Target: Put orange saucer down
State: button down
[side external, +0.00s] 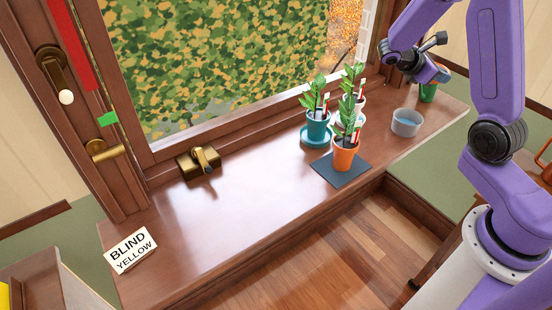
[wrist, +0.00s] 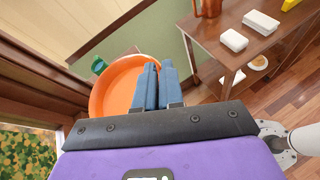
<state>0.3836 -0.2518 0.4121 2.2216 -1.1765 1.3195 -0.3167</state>
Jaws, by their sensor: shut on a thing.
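The orange saucer (wrist: 113,88) is a round shallow dish seen from above in the wrist view. My gripper (wrist: 158,70) has its two blue fingers shut on the saucer's right rim. In the side external view my gripper (side external: 441,75) is at the far right end of the wooden sill, beside a green pot (side external: 428,93). The saucer is mostly hidden there, and I cannot tell whether it touches anything below. An orange pot (side external: 345,157) with a plant stands on a dark square mat (side external: 330,170) further left on the sill.
A teal pot (side external: 318,128) on a teal saucer (side external: 306,140) and a white pot stand near the orange pot. A grey-blue dish (side external: 407,122) is between them and my gripper. The sill's left and middle (side external: 220,220) are largely clear, with a sign (side external: 130,250) at left.

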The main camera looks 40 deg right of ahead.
jog(key=w+a+n+t, duration=0.2)
jog(key=a+n+t, duration=0.3)
jog(key=a, duration=1.2)
jog(key=w+a+n+t, duration=0.2)
jog(key=a+n+t, duration=0.25)
jog(key=a, duration=1.25)
send_over(288, 166)
jog(key=s, duration=0.2)
jog(key=shift+m+t, duration=0.25)
jog(key=f, duration=1.9)
jog(key=shift+w+d+f, duration=0.1)
jog(key=shift+w+f, duration=0.85)
jog(key=shift+f, duration=1.6)
